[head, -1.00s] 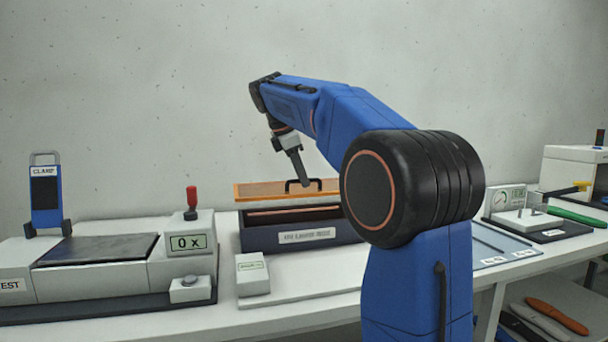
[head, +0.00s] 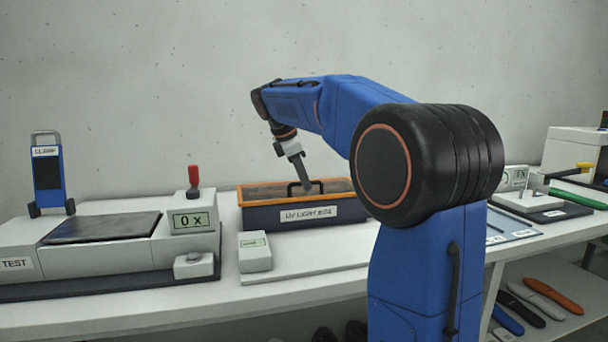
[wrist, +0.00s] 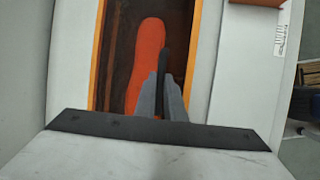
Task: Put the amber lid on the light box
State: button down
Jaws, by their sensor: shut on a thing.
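The dark navy light box (head: 265,217), labelled UV LIGHT BOX, stands on the bench in the head view. The amber lid (head: 334,187) lies level at the top of the box, its orange edge along the box rim with no clear gap showing. My gripper (head: 304,187) is shut on the lid's black handle. In the wrist view the gripper (wrist: 164,95) holds the handle, and the lid's orange border (wrist: 98,50) frames a brown see-through panel. An orange shoe sole (wrist: 147,45) shows through it. The box's far side is partly hidden.
A white panel with a small screen (head: 255,252) stands in front of the box. A test machine (head: 105,255) with a red-topped post is at left. A gauge stand (head: 530,203) is at right. Several soles (head: 552,298) lie on a lower shelf.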

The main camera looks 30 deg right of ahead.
jog(key=shift+f, duration=0.15)
jog(key=c, duration=1.8)
grip_release()
jog(key=shift+o, duration=0.2)
jog(key=v, duration=1.7)
jog(key=shift+s+a, duration=0.1)
